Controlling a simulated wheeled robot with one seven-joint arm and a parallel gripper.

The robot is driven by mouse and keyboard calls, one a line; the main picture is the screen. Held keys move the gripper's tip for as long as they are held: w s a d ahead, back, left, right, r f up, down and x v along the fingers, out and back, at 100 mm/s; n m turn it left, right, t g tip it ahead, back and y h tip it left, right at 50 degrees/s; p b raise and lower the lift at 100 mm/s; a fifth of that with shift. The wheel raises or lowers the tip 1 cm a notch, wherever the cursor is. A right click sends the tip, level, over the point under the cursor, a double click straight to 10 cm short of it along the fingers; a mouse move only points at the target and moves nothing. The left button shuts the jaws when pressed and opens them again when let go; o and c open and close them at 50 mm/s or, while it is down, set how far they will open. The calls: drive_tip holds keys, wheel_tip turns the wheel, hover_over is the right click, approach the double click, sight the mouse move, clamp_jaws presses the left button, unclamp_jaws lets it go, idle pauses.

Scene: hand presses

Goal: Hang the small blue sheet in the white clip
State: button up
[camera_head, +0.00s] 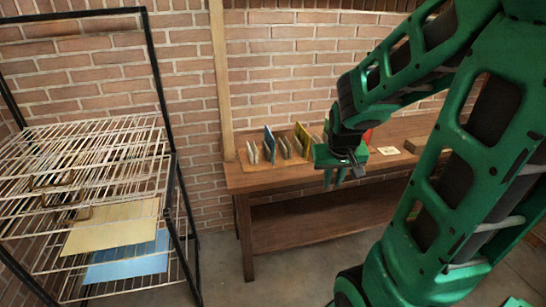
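My gripper (335,180) hangs over the front part of the wooden bench, pointing down. Its two fingers show apart, with nothing visible between them. A blue sheet (128,264) lies flat on a low shelf of the wire rack at the left, partly under the level of a cream sheet. A smaller blue piece (269,143) stands upright among several cards on the bench, left of my gripper. I cannot tell which blue one is the small sheet. No white clip can be made out.
The wire rack (90,150) with a black frame stands at the left, holding the cream sheet (112,226). The wooden bench (300,180) runs along the brick wall. A pale card (388,151) and a brown block (415,145) lie right of my gripper.

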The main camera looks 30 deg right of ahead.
drive_tip(key=shift+w+d+f+n+t+h, duration=0.35)
drive_tip(key=shift+w+f+t, duration=1.8)
drive_tip(key=shift+w, duration=3.55)
drive_tip(key=shift+w+d+f+n+t+h, duration=0.35)
drive_tip(key=shift+w+f+t, duration=1.85)
drive_tip(key=shift+w, duration=3.55)
drive_tip(key=shift+w+d+f+n+t+h, duration=0.15)
drive_tip(key=shift+w+f+n+t+h, duration=0.3)
drive_tip(key=shift+w+f+t, duration=3.5)
drive_tip(key=w+r, duration=0.1)
drive_tip(key=w+r+g, duration=0.1)
drive_tip(key=r, duration=0.1)
drive_tip(key=w+r+g, duration=0.1)
drive_tip(key=r, duration=0.1)
drive_tip(key=shift+w, duration=0.25)
clamp_jaws()
wheel_tip(320, 180, up, 7)
drive_tip(key=shift+r, duration=0.2)
